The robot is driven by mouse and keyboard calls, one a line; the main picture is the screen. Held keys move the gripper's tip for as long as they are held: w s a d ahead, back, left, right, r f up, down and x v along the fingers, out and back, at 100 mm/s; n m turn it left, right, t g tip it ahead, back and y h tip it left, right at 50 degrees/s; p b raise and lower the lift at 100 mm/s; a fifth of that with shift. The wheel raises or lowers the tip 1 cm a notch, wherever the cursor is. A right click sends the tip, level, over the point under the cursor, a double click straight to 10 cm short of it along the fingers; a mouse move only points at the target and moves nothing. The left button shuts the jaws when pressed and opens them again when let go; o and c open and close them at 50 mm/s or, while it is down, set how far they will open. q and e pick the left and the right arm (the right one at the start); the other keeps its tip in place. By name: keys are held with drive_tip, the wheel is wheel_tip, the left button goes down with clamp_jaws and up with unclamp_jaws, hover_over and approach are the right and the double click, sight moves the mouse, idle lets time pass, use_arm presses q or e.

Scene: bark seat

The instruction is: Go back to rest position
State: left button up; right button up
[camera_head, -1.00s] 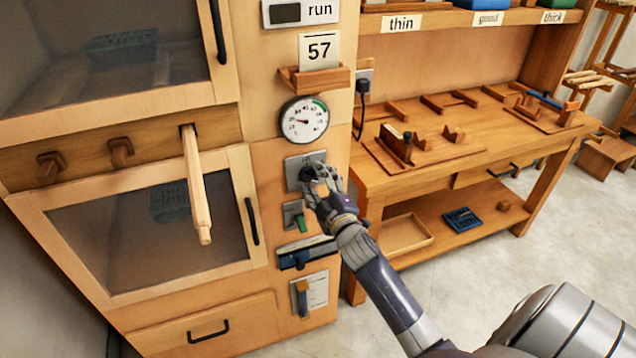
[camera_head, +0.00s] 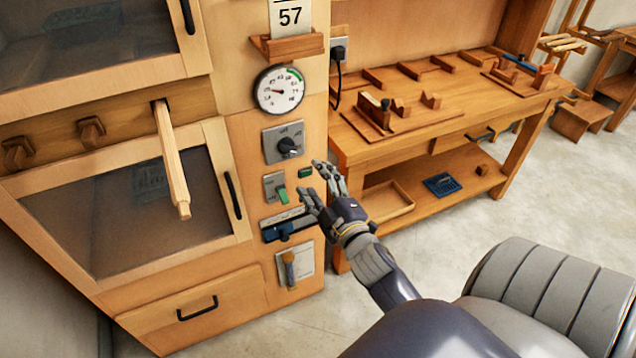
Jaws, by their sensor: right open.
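My right gripper (camera_head: 318,186) is open and empty in the head view. It is in front of the cabinet's control panel, below and to the right of the black rotary knob (camera_head: 288,147), and apart from the knob. The knob sits on a grey plate. A green switch (camera_head: 281,194) is just left of my fingers. My left gripper is not in view.
The wooden cabinet has a dial gauge (camera_head: 279,91), a card reading 57 (camera_head: 289,14) and a wooden bar (camera_head: 171,165) jutting out. A workbench (camera_head: 420,122) with wooden fixtures stands to the right. The floor (camera_head: 520,215) in front of it is clear.

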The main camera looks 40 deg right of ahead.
drive_tip(key=shift+s, duration=0.25)
idle(0.4)
drive_tip(key=s+a+f+m+g+y, duration=0.1)
drive_tip(key=s+a+f+g, duration=0.2)
drive_tip(key=f, duration=1)
drive_tip(key=s+a+f+m+g+y, duration=0.15)
drive_tip(key=s+f, duration=0.25)
drive_tip(key=f, duration=0.8)
drive_tip(key=s+a+f+m+g+y, duration=0.1)
drive_tip(key=s+a+f+m+g, duration=0.2)
drive_tip(key=f, duration=1)
drive_tip(key=s+a+f+g, duration=0.2)
drive_tip(key=s+f, duration=0.4)
drive_tip(key=s, duration=0.4)
drive_tip(key=s+a+f+m+g, duration=0.1)
drive_tip(key=s+f+g, duration=0.3)
drive_tip(key=s, duration=0.6)
drive_tip(key=s+a+f+g, duration=0.2)
drive_tip(key=s+f+g, duration=0.1)
drive_tip(key=s+f, duration=0.6)
drive_tip(key=shift+s+a+y, duration=0.35)
drive_tip(key=shift+s+y, duration=0.1)
drive_tip(key=shift+s, duration=0.5)
